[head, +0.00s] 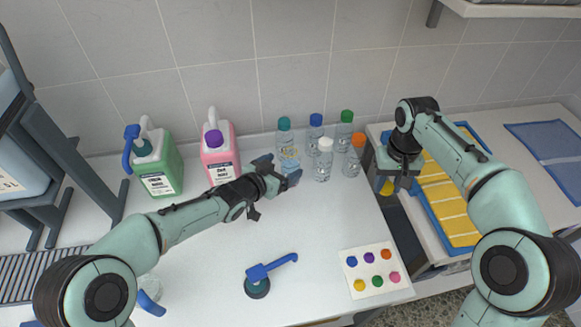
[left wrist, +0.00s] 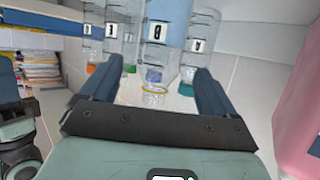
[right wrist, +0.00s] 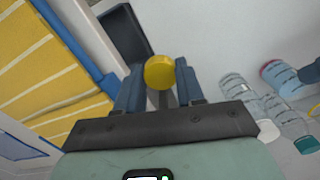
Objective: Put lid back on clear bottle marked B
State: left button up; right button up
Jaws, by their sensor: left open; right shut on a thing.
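An uncapped clear bottle (head: 290,158) with a yellow ring at its neck stands in the group near the wall. It also shows inverted in the left wrist view (left wrist: 155,65), its open neck between my fingers; its label seems to read B. My left gripper (head: 280,171) is open around or just in front of it; contact is not clear. My right gripper (head: 389,186) is shut on a yellow lid (right wrist: 159,71), held above the gap right of the white table. The lid shows partly in the head view (head: 387,187).
Clear bottles with teal (head: 284,124), blue (head: 316,120), green (head: 347,116), white (head: 325,145) and orange (head: 358,140) caps stand close around. Green (head: 160,175) and pink (head: 220,160) jugs stand left. A blue-handled piece (head: 270,268) and dotted card (head: 375,272) lie in front.

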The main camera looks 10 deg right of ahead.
pick_arm(q)
jog(key=x, duration=0.5)
jog(key=shift+f, duration=0.1)
dwell(0.3)
jog(key=c, duration=1)
